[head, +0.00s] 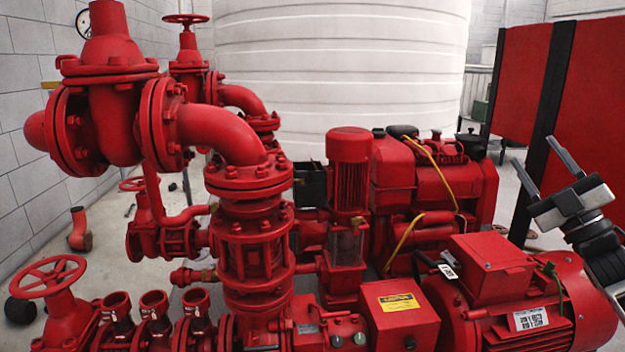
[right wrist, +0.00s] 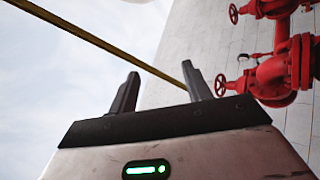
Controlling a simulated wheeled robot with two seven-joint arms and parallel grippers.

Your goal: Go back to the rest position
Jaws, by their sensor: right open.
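My right gripper (head: 545,164) is at the right side of the head view, raised above the red electric motor (head: 535,297). Its two fingers are spread apart with nothing between them. In the right wrist view the same gripper (right wrist: 160,90) shows both dark fingers apart and empty, and a green light on its body. It touches nothing that I can see. My left gripper does not show in either view.
A red fire pumpset with thick pipes (head: 250,215), valve handwheels (head: 47,277) and a control box (head: 398,312) fills the front. A white tank (head: 340,70) stands behind. Red panels (head: 590,110) with a black post stand at the right. Several open pipe stubs (head: 155,303) stand front left.

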